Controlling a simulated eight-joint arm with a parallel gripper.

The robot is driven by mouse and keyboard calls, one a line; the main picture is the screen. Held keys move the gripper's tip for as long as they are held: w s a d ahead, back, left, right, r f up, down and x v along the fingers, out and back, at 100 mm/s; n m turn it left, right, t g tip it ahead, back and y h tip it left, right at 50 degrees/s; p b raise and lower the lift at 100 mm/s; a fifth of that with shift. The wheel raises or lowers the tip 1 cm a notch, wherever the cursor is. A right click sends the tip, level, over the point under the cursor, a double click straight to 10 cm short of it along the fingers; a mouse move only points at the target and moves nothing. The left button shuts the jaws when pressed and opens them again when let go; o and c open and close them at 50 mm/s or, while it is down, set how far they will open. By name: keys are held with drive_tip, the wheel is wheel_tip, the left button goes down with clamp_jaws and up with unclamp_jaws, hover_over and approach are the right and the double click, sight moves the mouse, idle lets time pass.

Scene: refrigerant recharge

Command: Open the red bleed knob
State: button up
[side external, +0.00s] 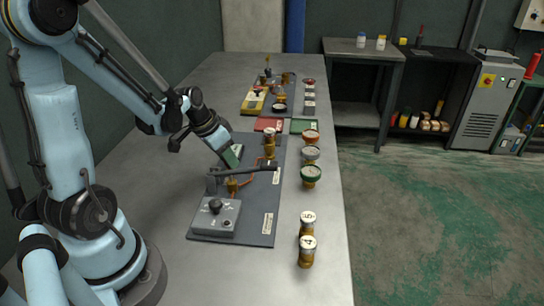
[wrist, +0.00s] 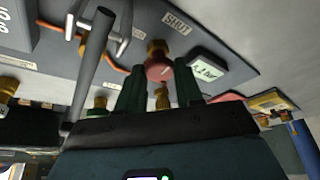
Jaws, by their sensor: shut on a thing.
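The red bleed knob (wrist: 159,68) shows in the wrist view on a brass fitting, between the dark green fingers of my gripper (wrist: 160,76). My gripper is shut on the knob, with one finger on each side. A label reading "SHUT" (wrist: 176,22) is on the panel close by. In the side external view my gripper (side external: 232,155) is low over the grey panel (side external: 262,215), and the knob is hidden there.
A grey lever handle (wrist: 90,62) sticks up left of my fingers; a small display (wrist: 208,70) is at right. A grey box with a black knob (side external: 215,212) is on the panel's near end. Several round-topped brass pieces (side external: 311,173) line the table's right side.

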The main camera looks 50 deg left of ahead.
drive_tip(key=n, duration=0.1)
drive_tip(key=n+y, duration=0.1)
drive_tip(key=n, duration=0.2)
drive_tip(key=shift+d+y, duration=0.25)
drive_tip(key=shift+y, duration=0.15)
drive_tip(key=n+g+y, duration=0.1)
drive_tip(key=n, duration=0.4)
drive_tip(key=shift+w+d, duration=0.1)
drive_tip(key=shift+w, duration=0.05)
drive_tip(key=n, duration=0.2)
drive_tip(key=n+g+y, duration=0.1)
drive_tip(key=n, duration=0.1)
drive_tip(key=shift+w+d+n+g, duration=0.1)
drive_tip(key=shift+w+n+g, duration=0.05)
drive_tip(key=shift+n+g, duration=0.15)
drive_tip(key=shift+w+n+g+y, duration=0.15)
drive_tip(key=shift+n+g, duration=0.3)
drive_tip(key=shift+n, duration=0.65)
drive_tip(key=shift+n+g+y, duration=0.15)
drive_tip(key=shift+n+g, duration=0.3)
drive_tip(key=shift+n, duration=0.65)
drive_tip(key=o, duration=1)
drive_tip(key=shift+o, duration=0.2)
